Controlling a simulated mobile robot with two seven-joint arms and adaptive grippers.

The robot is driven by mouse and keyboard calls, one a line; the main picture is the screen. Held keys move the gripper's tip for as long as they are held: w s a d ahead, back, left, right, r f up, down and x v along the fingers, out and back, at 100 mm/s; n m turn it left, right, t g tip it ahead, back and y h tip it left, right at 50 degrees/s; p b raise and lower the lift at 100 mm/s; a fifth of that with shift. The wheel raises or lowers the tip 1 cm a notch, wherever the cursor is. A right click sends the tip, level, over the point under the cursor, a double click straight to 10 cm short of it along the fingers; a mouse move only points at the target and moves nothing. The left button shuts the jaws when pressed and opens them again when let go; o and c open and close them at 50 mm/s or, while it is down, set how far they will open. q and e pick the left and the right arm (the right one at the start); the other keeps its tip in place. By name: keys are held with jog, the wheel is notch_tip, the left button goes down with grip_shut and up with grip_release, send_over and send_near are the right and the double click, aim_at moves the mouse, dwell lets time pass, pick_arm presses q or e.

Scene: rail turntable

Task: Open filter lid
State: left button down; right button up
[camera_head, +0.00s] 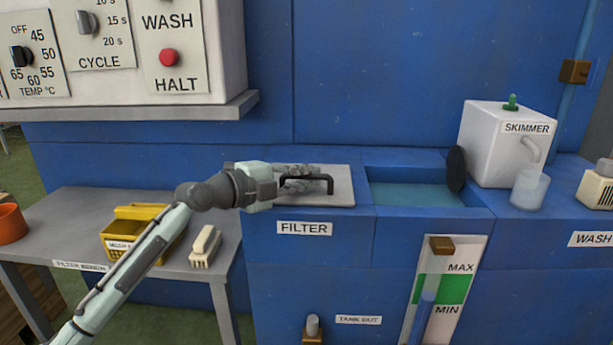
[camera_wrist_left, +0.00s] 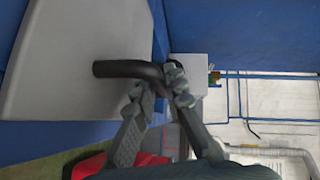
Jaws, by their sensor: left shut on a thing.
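The filter lid (camera_head: 343,190) is a flat grey plate lying level on top of the blue tank, above the FILTER label (camera_head: 304,228). Its black bar handle (camera_head: 329,180) stands up from it. My left gripper (camera_head: 298,178) reaches in from the left and is shut on the handle. In the left wrist view the fingers (camera_wrist_left: 167,84) close around the black handle (camera_wrist_left: 122,69), with the grey lid (camera_wrist_left: 65,65) behind. The fingers hide part of the handle. My right gripper is not in view.
Right of the lid is an open water basin (camera_head: 415,195) with a black disc (camera_head: 455,168) beside the white skimmer box (camera_head: 497,150). A side table (camera_head: 90,210) at left holds a yellow basket (camera_head: 125,240) and a brush (camera_head: 205,246). A control panel overhangs (camera_head: 130,113) at upper left.

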pick_arm(q)
jog(key=r+p, duration=0.1)
jog(key=w+r, duration=0.1)
jog(key=r, duration=0.1)
jog(key=shift+r+n+g+p, duration=0.15)
jog(key=shift+n+g+p, duration=0.15)
jog(key=shift+p, duration=0.05)
jog(key=w+r+g+p, duration=0.1)
jog(key=w+r, duration=0.3)
jog(key=r, duration=0.1)
jog(key=shift+w+r+n+y+p, duration=0.3)
jog(key=shift+r+n+y+p, duration=0.05)
jog(key=shift+n+y+p, duration=0.05)
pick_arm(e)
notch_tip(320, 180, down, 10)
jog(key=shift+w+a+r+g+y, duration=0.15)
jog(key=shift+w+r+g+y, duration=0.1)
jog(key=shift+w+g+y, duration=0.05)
